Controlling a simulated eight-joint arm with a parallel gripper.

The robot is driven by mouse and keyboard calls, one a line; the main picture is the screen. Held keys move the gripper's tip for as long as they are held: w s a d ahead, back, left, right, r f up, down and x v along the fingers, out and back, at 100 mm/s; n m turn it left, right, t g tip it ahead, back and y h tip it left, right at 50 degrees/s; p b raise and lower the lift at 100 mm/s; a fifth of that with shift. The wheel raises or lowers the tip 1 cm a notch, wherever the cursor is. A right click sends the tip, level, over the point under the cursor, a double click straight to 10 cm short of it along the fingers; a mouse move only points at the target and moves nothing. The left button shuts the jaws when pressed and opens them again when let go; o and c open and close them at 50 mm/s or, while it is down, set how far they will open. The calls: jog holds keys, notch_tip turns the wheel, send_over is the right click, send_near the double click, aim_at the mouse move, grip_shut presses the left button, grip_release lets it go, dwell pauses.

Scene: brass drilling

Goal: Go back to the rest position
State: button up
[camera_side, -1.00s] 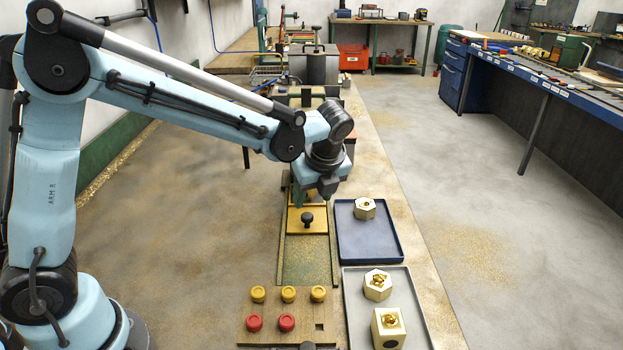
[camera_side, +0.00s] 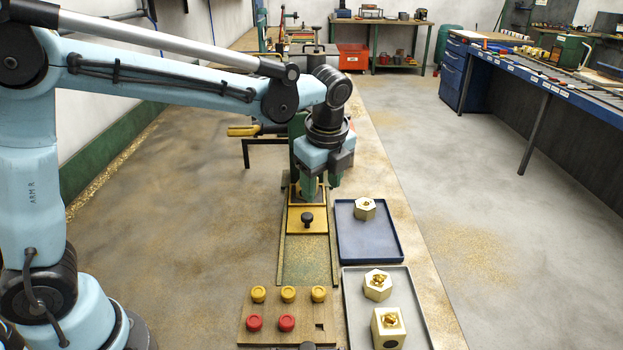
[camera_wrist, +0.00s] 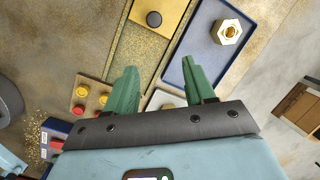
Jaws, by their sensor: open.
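My gripper (camera_side: 321,183) hangs above the back of the bench in the side view, its green fingers pointing down behind the wooden block with a black knob (camera_side: 307,219). In the wrist view my gripper (camera_wrist: 162,85) has its two green fingers spread wide with nothing between them. A brass hex piece (camera_side: 365,208) sits in the blue tray (camera_side: 372,250), to the right of and nearer than the gripper. That piece also shows in the wrist view (camera_wrist: 227,32).
A grey tray (camera_side: 361,321) holds a brass hex piece (camera_side: 378,285) and a brass square block (camera_side: 388,327). A wooden board (camera_side: 268,310) carries yellow and red knobs. A blue workbench (camera_side: 545,80) stands at the right; the floor between is clear.

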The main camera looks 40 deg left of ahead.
notch_tip(320, 180, up, 6)
jog(key=s+d+n+t+h, duration=0.25)
jog(key=n+h, duration=0.45)
jog(key=n, duration=0.9)
jog(key=s+a+f+n+t+y, duration=0.3)
jog(key=s+a, duration=0.4)
jog(key=s, duration=0.4)
notch_tip(320, 180, down, 3)
jog(key=shift+s+a+r+n+y, duration=0.2)
jog(key=shift+a+n+y, duration=0.1)
jog(key=shift+y, duration=0.6)
